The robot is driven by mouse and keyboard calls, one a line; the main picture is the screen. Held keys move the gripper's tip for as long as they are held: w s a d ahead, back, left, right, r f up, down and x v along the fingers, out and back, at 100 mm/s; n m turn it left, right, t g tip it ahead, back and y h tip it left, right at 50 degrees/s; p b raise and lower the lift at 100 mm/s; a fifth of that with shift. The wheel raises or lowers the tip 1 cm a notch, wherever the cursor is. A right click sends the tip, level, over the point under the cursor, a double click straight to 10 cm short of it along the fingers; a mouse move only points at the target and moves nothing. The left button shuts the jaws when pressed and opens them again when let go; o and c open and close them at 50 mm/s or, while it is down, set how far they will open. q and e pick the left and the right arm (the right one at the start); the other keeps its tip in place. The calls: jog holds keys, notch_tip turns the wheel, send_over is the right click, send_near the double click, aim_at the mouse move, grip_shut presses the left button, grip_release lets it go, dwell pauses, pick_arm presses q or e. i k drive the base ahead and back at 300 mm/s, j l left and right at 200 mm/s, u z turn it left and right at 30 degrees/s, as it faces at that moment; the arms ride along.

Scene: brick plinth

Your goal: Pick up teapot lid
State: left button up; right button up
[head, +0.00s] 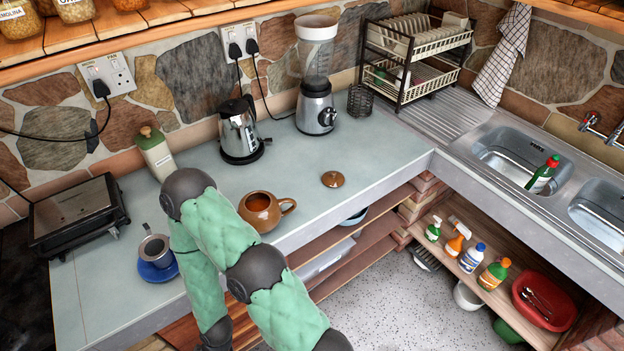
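The teapot lid (333,180) is a small round brown lid with a knob. It lies by itself on the grey counter (340,145), right of the teapot. The brown teapot (261,212) stands upright near the counter's front edge. Its top is open and its handle points right. My green padded arm with dark joints rises from the bottom of the head view, close in front of the teapot's left side. Neither of my grippers shows in this view.
A kettle (240,135), a blender (316,105) and a wire holder (361,101) stand behind the lid.

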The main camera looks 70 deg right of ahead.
aim_at(330, 178)
jog(key=i+z, duration=0.15)
jog(key=z, duration=0.35)
jog(key=i+j+z, duration=0.1)
jog(key=z, duration=0.4)
jog(key=i, duration=0.1)
